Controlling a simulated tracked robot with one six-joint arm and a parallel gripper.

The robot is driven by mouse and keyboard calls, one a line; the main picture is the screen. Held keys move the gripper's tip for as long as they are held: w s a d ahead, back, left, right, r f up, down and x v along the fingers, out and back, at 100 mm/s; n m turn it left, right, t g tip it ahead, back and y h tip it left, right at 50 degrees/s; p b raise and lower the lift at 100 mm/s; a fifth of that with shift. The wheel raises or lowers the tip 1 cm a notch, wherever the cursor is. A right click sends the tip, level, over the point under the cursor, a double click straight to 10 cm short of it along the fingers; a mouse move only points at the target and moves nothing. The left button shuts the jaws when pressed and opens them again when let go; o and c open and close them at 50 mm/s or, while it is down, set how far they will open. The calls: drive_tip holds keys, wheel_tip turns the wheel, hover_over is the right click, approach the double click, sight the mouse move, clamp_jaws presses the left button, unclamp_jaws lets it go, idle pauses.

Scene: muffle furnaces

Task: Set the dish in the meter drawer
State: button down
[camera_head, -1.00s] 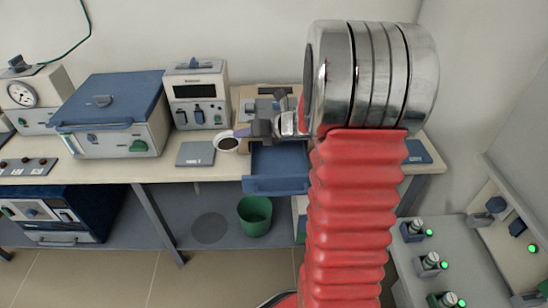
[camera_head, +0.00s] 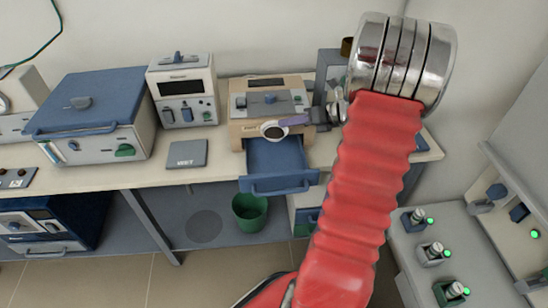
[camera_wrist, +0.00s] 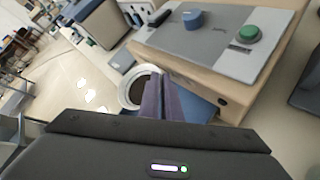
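The dish (camera_head: 274,131) is a small round white bowl with a dark inside. My gripper (camera_head: 287,123), with purple fingers, is shut on its rim. In the head view the dish appears over the back end of the open blue meter drawer (camera_head: 275,165), in front of the beige meter (camera_head: 238,130). In the wrist view the dish (camera_wrist: 128,94) is beside the fingers (camera_wrist: 163,98), and part of the drawer (camera_wrist: 198,106) shows behind them. The dish seems held above the drawer; the exact height is unclear. The part of the rim between the fingers is hidden.
A grey plate (camera_head: 187,154) lies on the bench left of the drawer. A blue-lidded furnace (camera_head: 95,115) and a white instrument (camera_head: 184,90) stand farther left. A green bin (camera_head: 250,212) is below the drawer. A console with green lights (camera_head: 440,250) stands at right.

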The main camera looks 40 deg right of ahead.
hover_over(288, 153)
drive_tip(key=shift+f, duration=3.1)
drive_tip(key=shift+f, duration=1.9)
drive_tip(key=c, duration=2)
unclamp_jaws()
drive_tip(key=v, duration=1.2)
